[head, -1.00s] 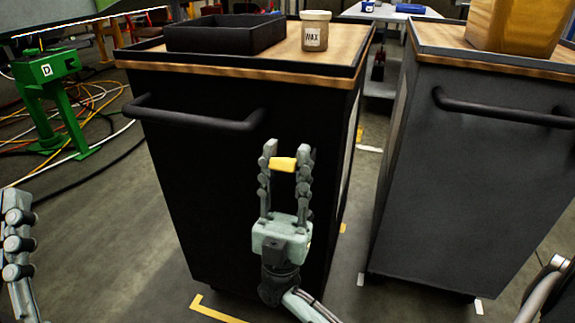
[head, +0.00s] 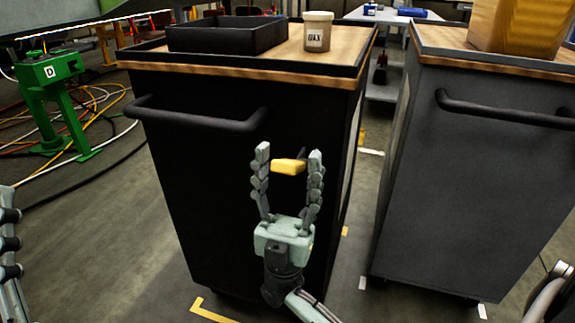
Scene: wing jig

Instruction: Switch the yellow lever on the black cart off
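The yellow lever (head: 288,166) is on the end face of the black cart (head: 205,190), below and right of the cart's handle. It lies near level, tilted slightly, with a dark stem showing behind it. My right gripper (head: 288,158) is in front of that face, fingers pointing up. Its fingers are spread apart on either side of the lever, with gaps showing at both sides. My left gripper is only partly in view (head: 10,245) at the left edge, and its fingertips cannot be made out.
A black tray (head: 226,33) and a wax jar (head: 317,32) stand on the black cart. The black handle (head: 195,118) sticks out above left of my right gripper. A grey cart (head: 470,190) stands to the right across a narrow gap. A green stand (head: 55,95) is at left.

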